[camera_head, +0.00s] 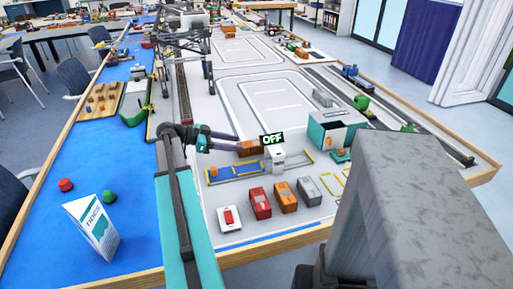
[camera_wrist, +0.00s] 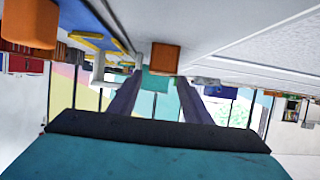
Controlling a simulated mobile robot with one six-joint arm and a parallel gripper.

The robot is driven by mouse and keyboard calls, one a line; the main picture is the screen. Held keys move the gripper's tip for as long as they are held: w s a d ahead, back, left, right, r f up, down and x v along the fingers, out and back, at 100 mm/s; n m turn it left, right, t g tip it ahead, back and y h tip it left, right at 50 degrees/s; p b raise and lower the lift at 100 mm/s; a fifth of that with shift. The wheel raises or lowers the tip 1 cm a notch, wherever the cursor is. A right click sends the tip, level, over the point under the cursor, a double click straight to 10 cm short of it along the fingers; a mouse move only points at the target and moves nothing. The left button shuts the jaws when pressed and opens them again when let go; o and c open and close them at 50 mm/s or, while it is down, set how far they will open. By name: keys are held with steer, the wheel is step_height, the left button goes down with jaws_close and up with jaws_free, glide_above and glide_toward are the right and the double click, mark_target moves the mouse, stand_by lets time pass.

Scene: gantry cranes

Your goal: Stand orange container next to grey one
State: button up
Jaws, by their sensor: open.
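An orange-brown container (camera_head: 250,149) lies on the pale board in the head view, left of the white post with the "OFF" sign. My gripper (camera_head: 236,144) reaches toward it from the left, with its fingertips close to the container's near end. In the wrist view, the picture is upside down and the container (camera_wrist: 165,58) shows just past and between the two spread fingers of my gripper (camera_wrist: 162,78). The gripper is open and holds nothing. I cannot tell if a finger touches the container. A grey container (camera_head: 323,97) lies farther back to the right, beside the road strip.
The white "OFF" post (camera_head: 275,158) stands just right of the orange container. A teal-and-white building (camera_head: 337,130) stands between there and the board's right side. A gantry crane (camera_head: 183,50) stands at the back left.

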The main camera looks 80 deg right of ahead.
mark_target(246, 145)
steer(key=shift+x, duration=2.5)
steer(key=shift+f, duration=0.1)
steer(key=shift+p+x, duration=0.6)
steer(key=shift+x, duration=1.95)
steer(key=shift+d, duration=0.15)
steer(key=shift+w, duration=0.1)
steer(key=c, duration=1)
steer(key=shift+c, duration=0.2)
step_height(246, 145, up, 18)
steer(key=b, duration=0.1)
